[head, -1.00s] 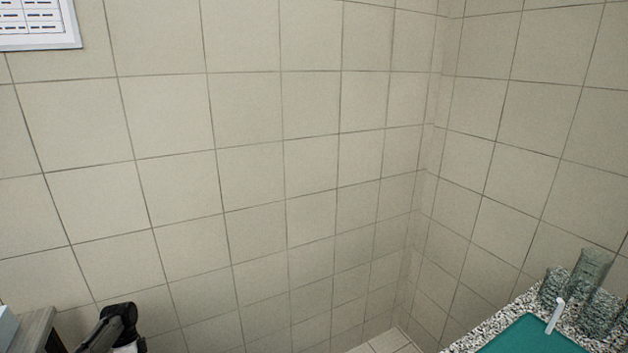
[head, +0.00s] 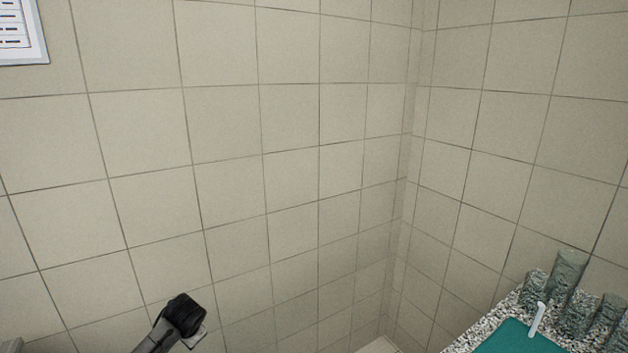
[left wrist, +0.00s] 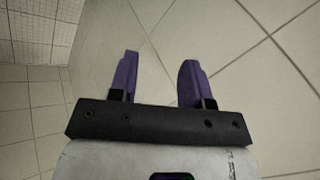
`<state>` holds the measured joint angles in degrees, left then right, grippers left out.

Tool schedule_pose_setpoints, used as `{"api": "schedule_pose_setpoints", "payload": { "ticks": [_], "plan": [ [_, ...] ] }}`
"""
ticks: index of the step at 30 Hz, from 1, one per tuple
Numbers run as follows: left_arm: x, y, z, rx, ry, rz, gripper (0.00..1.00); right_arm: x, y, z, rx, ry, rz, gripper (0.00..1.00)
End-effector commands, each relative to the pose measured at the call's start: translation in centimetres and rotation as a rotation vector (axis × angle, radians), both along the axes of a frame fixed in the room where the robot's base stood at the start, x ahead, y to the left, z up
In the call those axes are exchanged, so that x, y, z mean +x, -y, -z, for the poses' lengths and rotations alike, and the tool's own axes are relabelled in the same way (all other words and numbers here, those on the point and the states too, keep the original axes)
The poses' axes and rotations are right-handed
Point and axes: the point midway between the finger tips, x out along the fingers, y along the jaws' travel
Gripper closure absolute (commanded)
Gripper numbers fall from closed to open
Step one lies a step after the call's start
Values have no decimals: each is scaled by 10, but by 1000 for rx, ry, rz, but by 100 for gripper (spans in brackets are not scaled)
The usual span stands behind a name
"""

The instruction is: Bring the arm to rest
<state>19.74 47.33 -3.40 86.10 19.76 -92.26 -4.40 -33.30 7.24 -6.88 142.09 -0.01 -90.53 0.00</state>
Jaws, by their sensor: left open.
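My left gripper (left wrist: 158,80) shows in the left wrist view with its two purple fingers apart and nothing between them. In the head view a dark part of my left arm stands at the bottom, left of centre; the gripper's fingers cannot be made out there. My right gripper is in neither view.
A framed chart (head: 20,35) hangs on the tiled wall (head: 220,120). The floor by the corner looks clear.

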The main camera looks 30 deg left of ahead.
Motion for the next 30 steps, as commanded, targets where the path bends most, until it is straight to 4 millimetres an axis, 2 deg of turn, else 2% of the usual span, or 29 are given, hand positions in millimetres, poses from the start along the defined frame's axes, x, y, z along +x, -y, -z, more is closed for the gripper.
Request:
{"api": "schedule_pose_setpoints", "payload": {
  "ticks": [1, 3, 7, 10, 12, 15, 18, 21, 24, 30],
  "plan": [
    [6, 33, -5, 20, 52, 50, 56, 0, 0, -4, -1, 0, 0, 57],
    [9, 77, -11, 40, 124, 112, 56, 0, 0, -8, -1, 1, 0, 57],
    [-5, 162, -21, 42, 244, 237, 56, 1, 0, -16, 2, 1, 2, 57],
    [-33, 225, -28, 7, 319, 321, 56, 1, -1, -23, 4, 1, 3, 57],
    [-59, 263, -33, -36, 362, 358, 56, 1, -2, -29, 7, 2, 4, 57],
    [-101, 308, -35, -124, 391, 384, 56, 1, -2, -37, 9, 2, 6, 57],
    [-141, 342, -32, -227, 380, 384, 56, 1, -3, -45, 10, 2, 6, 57],
    [-173, 362, -18, -307, 330, 356, 56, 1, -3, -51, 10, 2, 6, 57],
    [-203, 376, 1, -370, 256, 319, 56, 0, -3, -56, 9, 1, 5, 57],
    [-259, 393, 25, -448, 126, 255, 56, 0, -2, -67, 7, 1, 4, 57]
  ]
}}
